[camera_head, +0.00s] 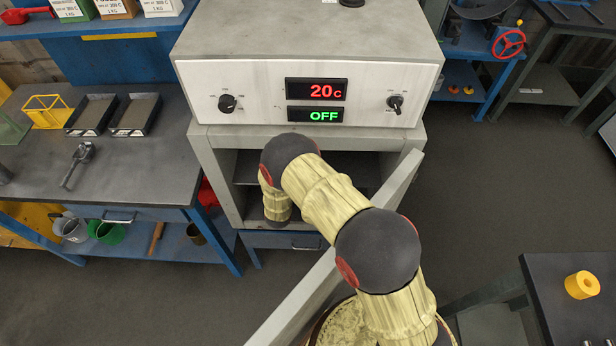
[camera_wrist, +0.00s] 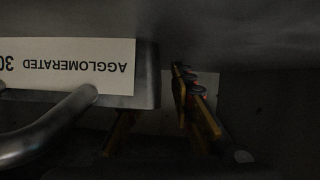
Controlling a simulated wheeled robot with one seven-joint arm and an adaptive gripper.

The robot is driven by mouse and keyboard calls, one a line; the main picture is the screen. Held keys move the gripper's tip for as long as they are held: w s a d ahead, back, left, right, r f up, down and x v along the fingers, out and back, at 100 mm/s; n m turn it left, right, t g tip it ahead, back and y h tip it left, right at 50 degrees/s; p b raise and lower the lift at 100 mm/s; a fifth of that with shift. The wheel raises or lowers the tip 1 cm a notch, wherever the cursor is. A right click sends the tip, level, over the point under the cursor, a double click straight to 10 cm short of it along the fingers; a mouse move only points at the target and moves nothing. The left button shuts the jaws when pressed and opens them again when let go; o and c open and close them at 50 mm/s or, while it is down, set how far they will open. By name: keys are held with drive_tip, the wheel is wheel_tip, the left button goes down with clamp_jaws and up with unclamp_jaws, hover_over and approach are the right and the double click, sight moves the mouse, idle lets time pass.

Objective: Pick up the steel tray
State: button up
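In the wrist view, the end of a grey metal tray (camera_wrist: 148,75) fills the left side. It carries a white label (camera_wrist: 70,70) reading "AGGLOMERATED 30", upside down, and a bent round bar handle (camera_wrist: 45,130). My gripper (camera_wrist: 158,115) shows dark orange fingers, one partly hidden behind the tray's end and one to its right. The fingers are apart, with a gap between the tray's edge and the right finger. Contact with the tray cannot be told in the dark. In the head view, my arm reaches into the oven, and its gripper and the tray are hidden.
The oven (camera_head: 310,95) shows 20 C and OFF. Its door (camera_head: 290,295) stands open beside my arm. The oven's inner walls are close around the gripper. A workbench (camera_head: 140,155) with two dark trays (camera_head: 137,114) stands at left. A dark table (camera_head: 565,300) is at lower right.

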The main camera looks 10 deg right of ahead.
drive_tip(key=shift+c, duration=0.8)
drive_tip(key=c, duration=0.4)
drive_tip(key=shift+r, duration=0.1)
clamp_jaws()
